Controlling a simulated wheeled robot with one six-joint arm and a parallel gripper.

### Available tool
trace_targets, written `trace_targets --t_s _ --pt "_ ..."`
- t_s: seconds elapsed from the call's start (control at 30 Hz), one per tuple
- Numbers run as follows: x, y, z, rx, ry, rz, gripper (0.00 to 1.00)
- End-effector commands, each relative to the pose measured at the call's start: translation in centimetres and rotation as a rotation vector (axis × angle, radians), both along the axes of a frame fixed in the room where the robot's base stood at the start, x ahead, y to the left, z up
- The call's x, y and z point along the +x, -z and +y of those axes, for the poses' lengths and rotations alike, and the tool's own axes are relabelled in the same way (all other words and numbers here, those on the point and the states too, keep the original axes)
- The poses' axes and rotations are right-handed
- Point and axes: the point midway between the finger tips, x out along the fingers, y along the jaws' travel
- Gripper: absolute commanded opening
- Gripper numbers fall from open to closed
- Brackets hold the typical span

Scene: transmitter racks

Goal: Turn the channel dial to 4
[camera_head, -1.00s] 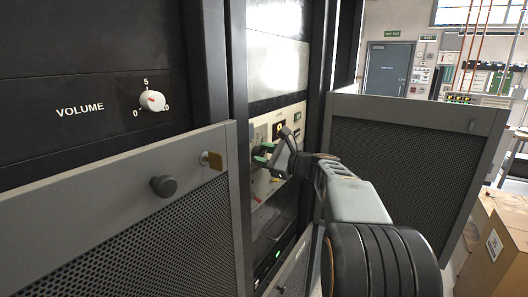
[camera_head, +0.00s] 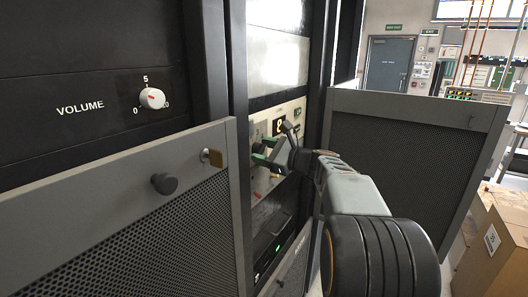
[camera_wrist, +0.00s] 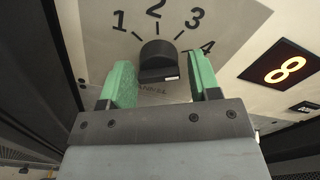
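The channel dial (camera_wrist: 158,60) is a black knob on a pale panel in the wrist view, with the numbers 1, 2, 3 and 4 in an arc above it and to its right. A small white mark shows near its lower right edge; I cannot tell which number it points to. My gripper (camera_wrist: 160,75) is open, one green finger on each side of the dial, with visible gaps. In the head view my gripper (camera_head: 264,159) is at the panel inside the rack, and the dial cannot be made out behind it.
A lit display (camera_wrist: 285,66) reads 8, right of the dial; it also shows in the head view (camera_head: 279,126). An open mesh door (camera_head: 130,215) stands at the left and another (camera_head: 405,160) at the right. A volume knob (camera_head: 152,98) is on the left rack. Boxes (camera_head: 492,230) stand at right.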

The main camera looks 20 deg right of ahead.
Motion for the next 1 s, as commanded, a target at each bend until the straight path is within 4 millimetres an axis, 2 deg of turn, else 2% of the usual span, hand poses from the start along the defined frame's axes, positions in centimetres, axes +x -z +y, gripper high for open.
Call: trace_targets --t_s 0.3,0.43,1.0 --pt "-0.1 0.0 0.0 -0.001 0.0 -0.001 0.64" --pt "-0.8 0.1 -0.6 -0.002 0.002 -0.001 0.64" --pt "-9.5 0.1 -6.4 -0.002 0.005 -0.001 0.64"
